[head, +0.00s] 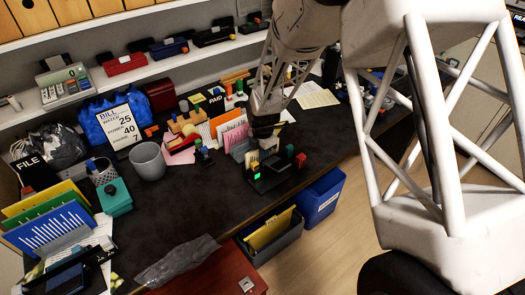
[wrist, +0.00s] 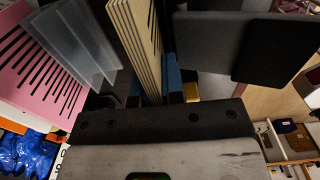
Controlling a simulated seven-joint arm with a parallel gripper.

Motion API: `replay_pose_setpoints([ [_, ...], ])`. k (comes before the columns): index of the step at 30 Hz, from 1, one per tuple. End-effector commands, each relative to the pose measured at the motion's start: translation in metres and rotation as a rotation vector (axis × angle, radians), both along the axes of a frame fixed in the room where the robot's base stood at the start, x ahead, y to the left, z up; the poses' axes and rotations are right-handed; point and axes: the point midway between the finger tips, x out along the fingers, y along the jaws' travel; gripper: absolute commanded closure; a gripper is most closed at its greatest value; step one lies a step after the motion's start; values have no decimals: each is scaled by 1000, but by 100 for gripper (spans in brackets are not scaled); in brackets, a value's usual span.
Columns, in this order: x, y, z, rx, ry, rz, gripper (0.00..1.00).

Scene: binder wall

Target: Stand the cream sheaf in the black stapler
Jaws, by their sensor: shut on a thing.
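The black stapler (head: 268,183) stands near the front edge of the dark desk, with a small green light on its front. My gripper (head: 262,135) is above and just behind it, pointing down. In the wrist view the cream sheaf (wrist: 134,38) stands edge-on between the fingers of my gripper (wrist: 150,92), which is shut on it. A small cream patch of the sheaf (head: 251,158) shows below the gripper in the head view. A dark flat part at the right of the wrist view may belong to the stapler. The sheaf's lower end is hidden, so I cannot tell whether it touches the stapler.
A sorter with pink and orange papers (head: 231,130) stands close on the left of my gripper; its grey dividers (wrist: 75,40) are near the sheaf. Bare desk (head: 190,205) lies left of the stapler.

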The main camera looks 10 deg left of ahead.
Motion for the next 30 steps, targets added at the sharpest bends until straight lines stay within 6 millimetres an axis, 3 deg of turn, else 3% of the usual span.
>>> replay_pose_setpoints([
  [8,0,0,-1,0,0,0,100],
  [9,0,0,-1,1,-1,0,89],
  [15,0,0,-1,1,-1,0,61],
  [30,1,0,10,1,-2,0,61],
])
